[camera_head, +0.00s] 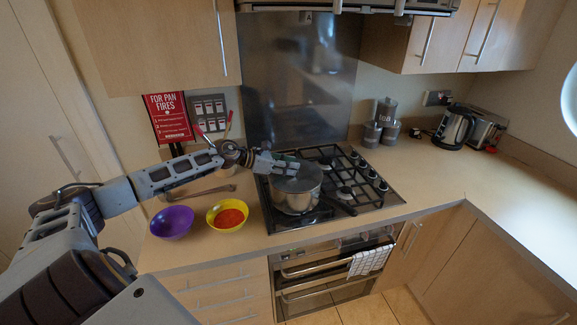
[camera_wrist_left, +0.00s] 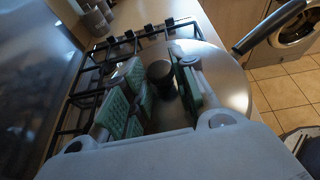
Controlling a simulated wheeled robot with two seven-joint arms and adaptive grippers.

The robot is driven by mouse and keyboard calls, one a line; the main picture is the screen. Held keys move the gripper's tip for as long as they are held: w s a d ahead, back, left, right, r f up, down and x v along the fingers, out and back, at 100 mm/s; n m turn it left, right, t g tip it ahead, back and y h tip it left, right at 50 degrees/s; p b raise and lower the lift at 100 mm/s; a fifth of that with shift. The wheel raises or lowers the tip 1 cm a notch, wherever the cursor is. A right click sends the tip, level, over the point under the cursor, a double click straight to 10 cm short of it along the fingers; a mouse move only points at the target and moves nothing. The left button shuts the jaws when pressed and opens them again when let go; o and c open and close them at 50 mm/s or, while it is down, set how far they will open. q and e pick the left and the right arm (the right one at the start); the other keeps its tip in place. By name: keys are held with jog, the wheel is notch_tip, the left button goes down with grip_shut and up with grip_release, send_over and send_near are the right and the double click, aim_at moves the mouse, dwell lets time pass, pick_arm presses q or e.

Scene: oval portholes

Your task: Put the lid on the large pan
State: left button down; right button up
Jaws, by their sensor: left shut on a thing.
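The large pan (camera_head: 295,203) is a steel pot on the front left of the hob, with its dark handle (camera_head: 338,204) pointing to the front right. The grey round lid (camera_head: 303,182) lies level at the pan's top; whether it rests fully on the rim cannot be told. My left gripper (camera_head: 288,165) is over the lid, shut on its dark knob. In the left wrist view the green finger pads (camera_wrist_left: 158,98) stand either side of the knob (camera_wrist_left: 160,73), with the lid's steel surface (camera_wrist_left: 225,68) below. The pads hide part of the lid. My right gripper is not in view.
A purple bowl (camera_head: 171,222) and a yellow bowl (camera_head: 217,216) with red contents stand left of the black-grated hob (camera_head: 383,203). Canisters (camera_head: 387,112), a kettle (camera_head: 455,128) and a toaster (camera_head: 484,131) are at the back right. The right counter is clear.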

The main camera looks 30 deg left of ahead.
aim_at(280, 175)
pick_arm(q)
jog(key=shift+f, duration=0.15)
jog(key=shift+f, duration=0.15)
jog(key=c, duration=1.1)
grip_release()
jog(key=shift+s+a+r, duration=0.25)
jog(key=shift+s+a, duration=0.15)
jog(key=shift+s, duration=0.1)
jog(key=shift+s+a+r+b, duration=0.25)
jog(key=shift+s+r+b, duration=0.05)
jog(key=shift+s+b, duration=0.1)
jog(key=shift+s+a+r, duration=0.15)
jog(key=shift+s+a, duration=0.2)
jog(key=shift+s, duration=0.05)
jog(key=shift+s+a+r+p, duration=0.3)
jog(key=shift+s+a+p, duration=0.05)
jog(key=shift+s, duration=0.15)
